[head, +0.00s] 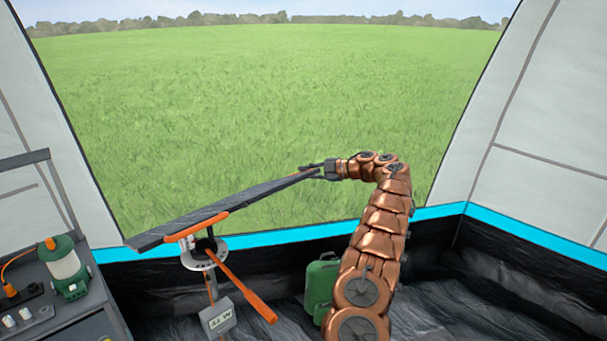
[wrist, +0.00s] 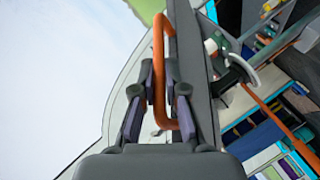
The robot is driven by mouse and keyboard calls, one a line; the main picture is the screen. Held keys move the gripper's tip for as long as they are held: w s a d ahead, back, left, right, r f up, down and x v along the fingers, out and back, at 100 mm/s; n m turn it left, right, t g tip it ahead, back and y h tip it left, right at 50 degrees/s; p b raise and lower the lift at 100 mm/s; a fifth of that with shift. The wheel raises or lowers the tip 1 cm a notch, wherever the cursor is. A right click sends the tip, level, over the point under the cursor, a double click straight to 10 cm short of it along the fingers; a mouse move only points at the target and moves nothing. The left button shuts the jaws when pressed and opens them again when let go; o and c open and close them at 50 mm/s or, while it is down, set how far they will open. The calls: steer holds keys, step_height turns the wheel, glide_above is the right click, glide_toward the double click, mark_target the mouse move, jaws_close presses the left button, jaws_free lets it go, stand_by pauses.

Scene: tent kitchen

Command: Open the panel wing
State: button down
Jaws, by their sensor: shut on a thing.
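A long dark panel (head: 265,190) sits on a stand with a pale round plate (head: 204,258). It shows nearly edge-on, tilted up toward the right, with an orange strip (head: 208,224) near the stand. My gripper (head: 318,170) is at its upper right end. In the wrist view my gripper (wrist: 160,92) has its fingers on either side of an orange loop handle (wrist: 158,38), shut on it. The dark panel (wrist: 190,55) runs right beside the handle. I cannot tell from the edge-on view how far the wing is swung out.
An orange lever (head: 248,288) sticks out below the plate, beside a grey box with a display (head: 217,318). A green canister (head: 320,284) stands on the floor behind my arm. A bench with a green lantern (head: 66,268) is at left. The floor at right is clear.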

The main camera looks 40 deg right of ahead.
steer(key=shift+d+r, duration=0.15)
steer(key=shift+r, duration=0.1)
steer(key=c, duration=1.4)
jaws_free()
steer(key=shift+o, duration=1)
steer(key=shift+f, duration=0.1)
steer(key=v, duration=1.2)
